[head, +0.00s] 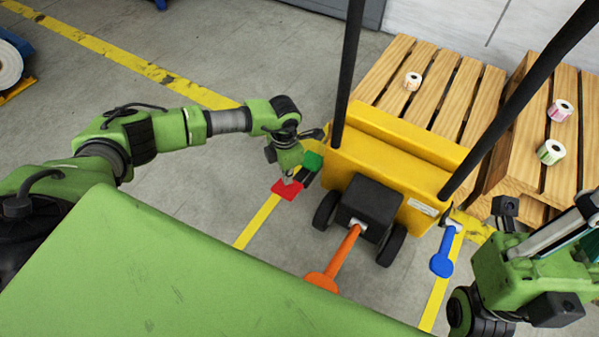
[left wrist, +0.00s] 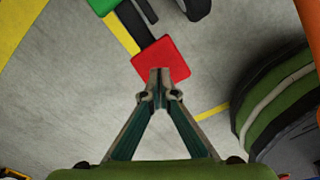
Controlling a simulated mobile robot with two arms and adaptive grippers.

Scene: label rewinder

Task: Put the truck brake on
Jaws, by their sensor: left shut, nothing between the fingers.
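The yellow truck (head: 390,150) stands on the floor with two black posts and a black box at its near side. A red pedal (head: 287,190) and a green pedal (head: 313,161) stick out on a black part at its left. The red pedal also shows in the left wrist view (left wrist: 163,60), with the green pedal (left wrist: 103,5) at the top edge. My left gripper (left wrist: 160,72) is shut and empty, its tips over the near edge of the red pedal; I cannot tell whether they touch. My right gripper (head: 555,235) is at the right edge, its fingertips cut off.
An orange handle (head: 338,262) points towards me from the truck, and a blue lever (head: 443,255) hangs at its right. Wooden pallets (head: 440,85) with label rolls (head: 413,81) stand behind and right.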

